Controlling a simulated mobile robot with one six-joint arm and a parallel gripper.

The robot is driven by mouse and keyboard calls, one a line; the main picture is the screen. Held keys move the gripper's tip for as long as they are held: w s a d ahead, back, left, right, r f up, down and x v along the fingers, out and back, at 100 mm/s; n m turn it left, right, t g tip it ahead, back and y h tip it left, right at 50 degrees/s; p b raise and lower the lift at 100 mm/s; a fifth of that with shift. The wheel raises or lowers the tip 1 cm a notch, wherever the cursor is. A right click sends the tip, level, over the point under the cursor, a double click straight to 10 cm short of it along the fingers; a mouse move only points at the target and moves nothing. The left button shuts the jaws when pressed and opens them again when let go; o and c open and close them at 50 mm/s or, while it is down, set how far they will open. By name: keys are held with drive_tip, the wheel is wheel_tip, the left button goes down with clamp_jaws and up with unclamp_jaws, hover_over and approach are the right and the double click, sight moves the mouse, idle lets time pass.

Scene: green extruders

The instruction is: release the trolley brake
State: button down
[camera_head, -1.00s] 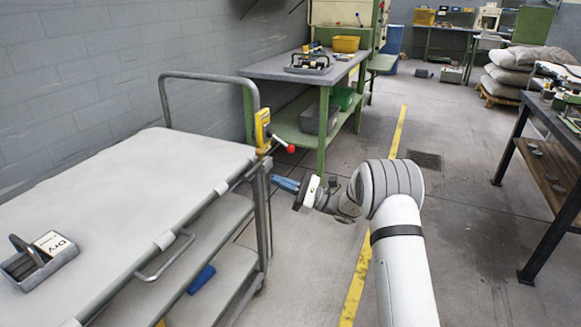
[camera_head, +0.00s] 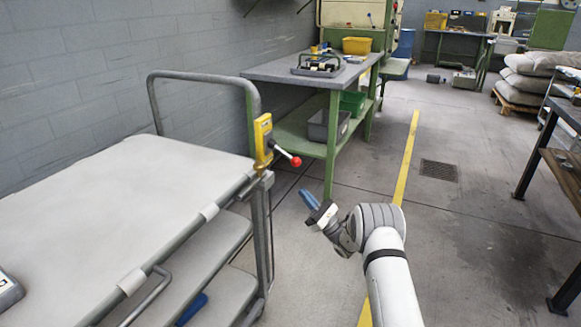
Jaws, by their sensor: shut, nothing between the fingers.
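The trolley (camera_head: 120,190) stands at the left, with a pale top, lower shelves and a grey tube push handle. A yellow brake box (camera_head: 263,140) is fixed on its right corner post. My gripper (camera_head: 307,195), with blue fingers, is shut and empty. In the picture it is below and to the right of the red knob, apart from it. The fingers point up and left.
A green workbench (camera_head: 300,70) with a grey top stands behind the trolley, holding a tool tray (camera_head: 318,64) and a yellow bin (camera_head: 356,45). A dark table (camera_head: 567,110) is at the right edge. The floor (camera_head: 460,220) between is clear.

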sight(285, 154)
drive_tip(key=shift+w+a+r, duration=0.1)
drive_tip(key=shift+a, duration=0.05)
drive_tip(key=w+a+r+b, duration=0.1)
drive_tip(key=a+r+b, duration=0.2)
drive_tip(key=r, duration=0.5)
drive_tip(key=shift+a+r, duration=0.3)
drive_tip(key=shift+a, duration=0.05)
idle(0.4)
